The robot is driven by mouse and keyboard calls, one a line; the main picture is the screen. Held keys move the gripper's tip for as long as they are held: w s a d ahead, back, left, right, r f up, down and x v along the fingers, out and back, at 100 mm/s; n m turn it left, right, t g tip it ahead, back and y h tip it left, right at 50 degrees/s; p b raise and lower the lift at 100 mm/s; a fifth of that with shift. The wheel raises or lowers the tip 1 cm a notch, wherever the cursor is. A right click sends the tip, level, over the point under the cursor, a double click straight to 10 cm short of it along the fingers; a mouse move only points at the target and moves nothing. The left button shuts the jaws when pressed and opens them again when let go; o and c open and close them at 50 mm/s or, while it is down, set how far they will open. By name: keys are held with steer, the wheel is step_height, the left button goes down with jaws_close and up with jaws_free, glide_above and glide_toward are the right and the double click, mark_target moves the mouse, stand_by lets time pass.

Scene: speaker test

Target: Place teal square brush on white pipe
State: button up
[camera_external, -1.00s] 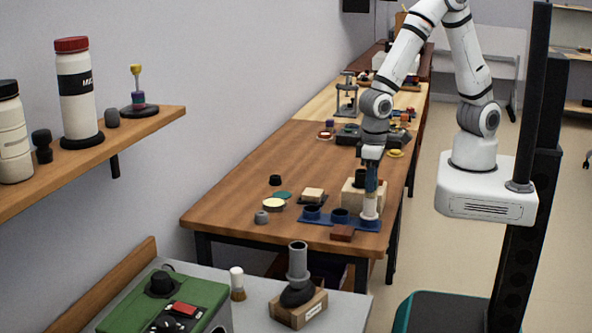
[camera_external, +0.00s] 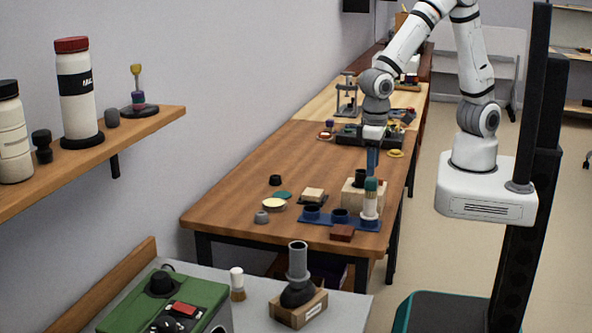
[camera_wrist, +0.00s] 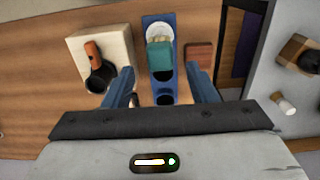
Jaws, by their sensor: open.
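The teal square brush (camera_external: 371,184) sits on top of the white pipe (camera_external: 369,206), which stands upright at the right end of a blue holder (camera_external: 326,218). In the wrist view the brush (camera_wrist: 159,56) overlaps the pale pipe (camera_wrist: 158,31), and part of the pipe is hidden behind it. My gripper (camera_external: 373,166) is above the brush, fingers pointing down. In the wrist view its two blue fingers (camera_wrist: 160,76) are spread to either side, with nothing held between them.
A pale wooden block (camera_external: 350,198) with a dark cup stands beside the pipe. A red-brown block (camera_external: 342,233) lies in front of the holder. Small dishes and lids lie to the left.

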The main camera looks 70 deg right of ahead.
mark_target(372, 179)
step_height(372, 179, up, 7)
steer(key=w+d+r+t, duration=0.1)
steer(key=d+r, duration=0.1)
steer(key=d, duration=0.6)
steer(key=w+d+r, duration=0.1)
steer(key=d+r, duration=0.2)
steer(key=d, duration=0.5)
steer(key=s+d+t, duration=0.2)
steer(key=s+d, duration=0.4)
steer(key=d, duration=0.6)
steer(key=shift+d+r, duration=0.35)
steer(key=shift+r, duration=0.05)
steer(key=shift+s, duration=0.1)
